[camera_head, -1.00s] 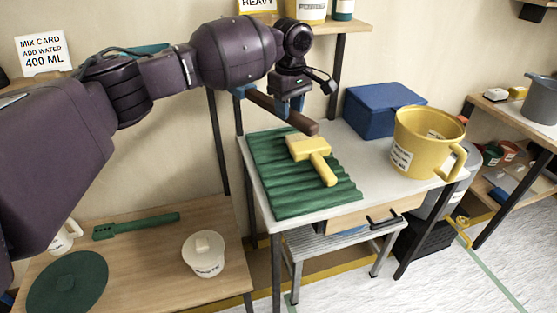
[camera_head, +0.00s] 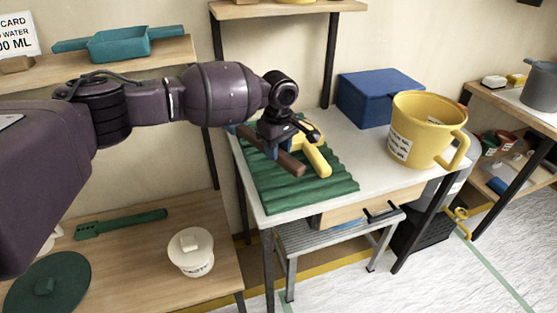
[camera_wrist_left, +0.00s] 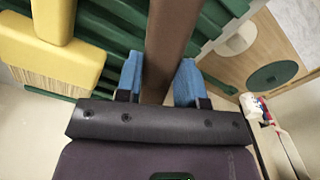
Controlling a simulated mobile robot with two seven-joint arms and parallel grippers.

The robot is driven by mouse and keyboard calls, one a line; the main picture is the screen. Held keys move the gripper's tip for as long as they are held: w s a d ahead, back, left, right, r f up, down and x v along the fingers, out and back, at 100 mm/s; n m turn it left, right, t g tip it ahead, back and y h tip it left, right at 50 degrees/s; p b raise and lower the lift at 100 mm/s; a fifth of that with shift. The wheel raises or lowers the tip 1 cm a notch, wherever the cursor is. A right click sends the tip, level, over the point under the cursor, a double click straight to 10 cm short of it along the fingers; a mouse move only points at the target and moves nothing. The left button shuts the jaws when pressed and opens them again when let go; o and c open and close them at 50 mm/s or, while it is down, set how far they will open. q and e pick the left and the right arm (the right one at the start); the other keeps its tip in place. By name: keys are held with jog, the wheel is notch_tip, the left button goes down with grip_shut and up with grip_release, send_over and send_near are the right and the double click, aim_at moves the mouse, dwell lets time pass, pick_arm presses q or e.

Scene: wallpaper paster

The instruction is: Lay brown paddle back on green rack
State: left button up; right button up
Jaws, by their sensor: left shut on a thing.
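The brown paddle (camera_head: 287,160) is held in my left gripper (camera_head: 270,144), over the green rack. In the left wrist view the paddle (camera_wrist_left: 168,40) runs between the two blue fingertips (camera_wrist_left: 158,82), which are shut on it. The green ridged rack (camera_head: 300,198) lies on the white table. A yellow brush (camera_head: 318,158) lies on the rack just right of the paddle; its bristles show in the left wrist view (camera_wrist_left: 62,68). Whether the paddle touches the rack is hard to tell. My right gripper is not in view.
A yellow bucket (camera_head: 425,128) and a blue box (camera_head: 380,95) stand right of and behind the rack. A lower wooden table (camera_head: 150,265) holds a white tub (camera_head: 191,252), a green stick (camera_head: 120,224) and a green disc (camera_head: 48,290). A shelf with a teal tray (camera_head: 122,43) is behind.

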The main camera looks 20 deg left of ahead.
pick_arm(q)
notch_tip(320, 180, down, 4)
jog(key=shift+b, duration=0.5)
jog(key=shift+f, duration=0.1)
jog(key=o, duration=0.9)
jog(key=shift+o, duration=0.7)
jog(key=shift+r, duration=0.2)
